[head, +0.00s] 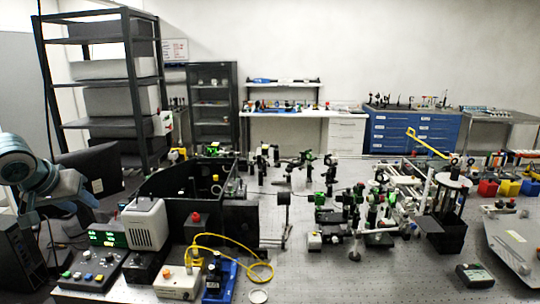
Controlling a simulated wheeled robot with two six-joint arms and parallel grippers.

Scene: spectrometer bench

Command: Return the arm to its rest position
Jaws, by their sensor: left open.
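My left arm comes in at the left edge, with a pale rounded joint and grey-blue links. My left gripper (88,203) is at the end of this arm, low in front of a dark monitor at the left end of the bench. It is small in the picture. It is open, and I see nothing held in it. My right arm and right gripper are not in view.
The optical bench (320,270) holds many black and green optic mounts. Near the left gripper stand a control box (90,270), a white-grey unit (145,223) and a black enclosure (180,190). A yellow cable (262,272) lies at front centre. A tall shelf (105,80) stands behind.

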